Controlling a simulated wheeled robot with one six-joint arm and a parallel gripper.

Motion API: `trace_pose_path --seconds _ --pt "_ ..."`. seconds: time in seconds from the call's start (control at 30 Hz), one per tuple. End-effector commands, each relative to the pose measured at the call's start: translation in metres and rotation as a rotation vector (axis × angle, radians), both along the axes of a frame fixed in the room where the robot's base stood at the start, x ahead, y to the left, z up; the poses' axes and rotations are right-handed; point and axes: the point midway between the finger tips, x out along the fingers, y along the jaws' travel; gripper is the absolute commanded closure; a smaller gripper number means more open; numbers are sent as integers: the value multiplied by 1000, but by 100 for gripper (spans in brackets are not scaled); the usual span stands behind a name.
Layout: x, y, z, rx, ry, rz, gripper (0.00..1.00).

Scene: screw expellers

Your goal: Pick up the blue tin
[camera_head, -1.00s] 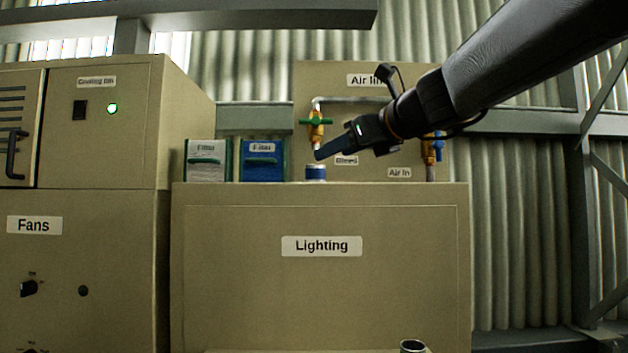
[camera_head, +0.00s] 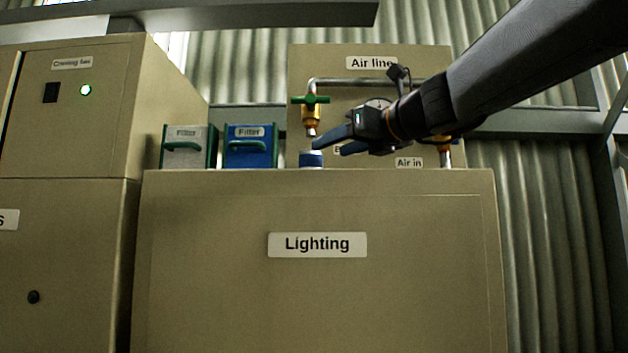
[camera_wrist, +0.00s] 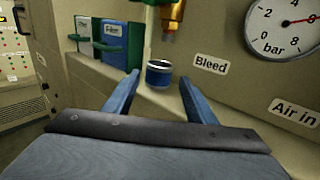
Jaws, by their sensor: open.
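The blue tin (camera_head: 311,159) is a small blue cylinder with a pale rim, upright on top of the Lighting cabinet. It also shows in the wrist view (camera_wrist: 158,74), just beyond and between the two fingertips, with a dark, open-looking top. My gripper (camera_head: 330,147) is open and empty, reaching in from the right at about the tin's height, with its fingertips close to the tin's right side. In the wrist view the blue fingers (camera_wrist: 160,87) stand apart on both sides of the tin. I cannot tell whether any finger touches it.
A brass valve with a green handle (camera_head: 311,110) hangs right above the tin. Two Filter boxes, one grey (camera_head: 187,147) and one blue (camera_head: 250,147), stand to the left. The air line panel (camera_head: 330,75), with its gauge (camera_wrist: 288,25), rises behind.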

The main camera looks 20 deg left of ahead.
Motion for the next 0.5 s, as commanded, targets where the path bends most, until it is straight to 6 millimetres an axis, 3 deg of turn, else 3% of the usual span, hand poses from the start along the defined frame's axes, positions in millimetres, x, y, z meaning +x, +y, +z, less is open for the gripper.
trace_pose_path --seconds 0.5 --pt "34 43 1 -1 2 5 49"
